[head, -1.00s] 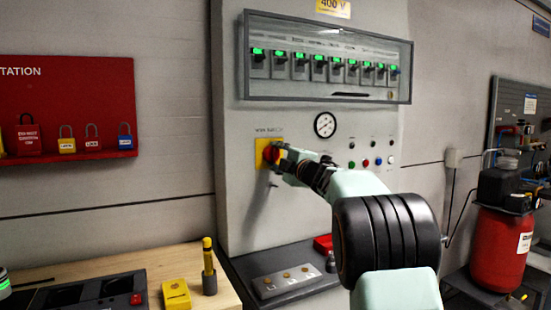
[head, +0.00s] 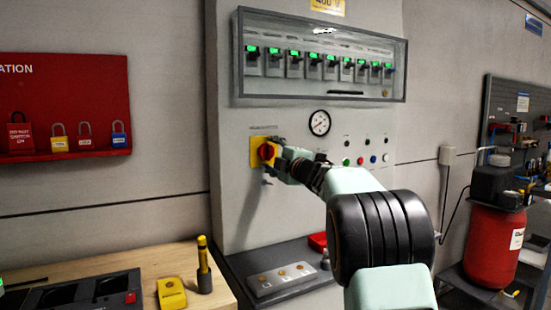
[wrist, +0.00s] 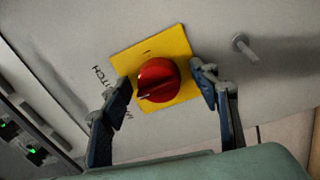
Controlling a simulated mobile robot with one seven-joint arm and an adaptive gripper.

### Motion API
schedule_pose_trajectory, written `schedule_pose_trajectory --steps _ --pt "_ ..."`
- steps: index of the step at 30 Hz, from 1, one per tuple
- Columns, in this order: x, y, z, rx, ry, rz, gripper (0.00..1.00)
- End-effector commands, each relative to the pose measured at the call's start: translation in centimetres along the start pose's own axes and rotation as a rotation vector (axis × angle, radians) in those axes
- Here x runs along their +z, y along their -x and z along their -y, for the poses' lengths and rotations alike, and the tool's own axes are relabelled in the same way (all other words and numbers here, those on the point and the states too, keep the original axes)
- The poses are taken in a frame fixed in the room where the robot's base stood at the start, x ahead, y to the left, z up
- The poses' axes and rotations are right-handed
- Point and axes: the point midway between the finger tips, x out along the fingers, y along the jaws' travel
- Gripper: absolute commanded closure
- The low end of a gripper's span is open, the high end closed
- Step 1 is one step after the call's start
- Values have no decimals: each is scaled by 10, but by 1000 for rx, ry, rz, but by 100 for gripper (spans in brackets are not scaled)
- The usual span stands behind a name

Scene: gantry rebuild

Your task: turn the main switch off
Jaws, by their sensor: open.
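The main switch is a round red knob on a square yellow plate, set in the grey cabinet front. In the wrist view the red knob (wrist: 158,80) lies between my two open fingers, with a small mark line on its face. The yellow plate (wrist: 180,47) shows around it. In the head view the knob (head: 266,151) and the left part of the plate (head: 256,146) show, the rest hidden behind my gripper (head: 274,160). My gripper is open and empty, its fingertips on either side of the knob. I cannot tell whether they touch it.
A metal peg (wrist: 243,46) sticks out of the panel beside the plate. Above is a covered row of breakers (head: 320,62) with green lights. A gauge (head: 319,122) and small buttons (head: 361,160) sit to the right. A bench (head: 150,262) stands below left.

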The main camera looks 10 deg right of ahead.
Motion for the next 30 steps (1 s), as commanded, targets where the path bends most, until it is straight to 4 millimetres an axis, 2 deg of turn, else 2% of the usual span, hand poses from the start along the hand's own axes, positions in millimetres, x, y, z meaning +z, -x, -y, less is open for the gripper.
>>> schedule_pose_trajectory --steps 5,21,25,30 --pt "0 16 -2 1 0 0 44" --pt "0 101 -1 1 1 1 44" --pt "0 112 0 0 1 1 44" --pt "0 118 0 0 0 0 44"
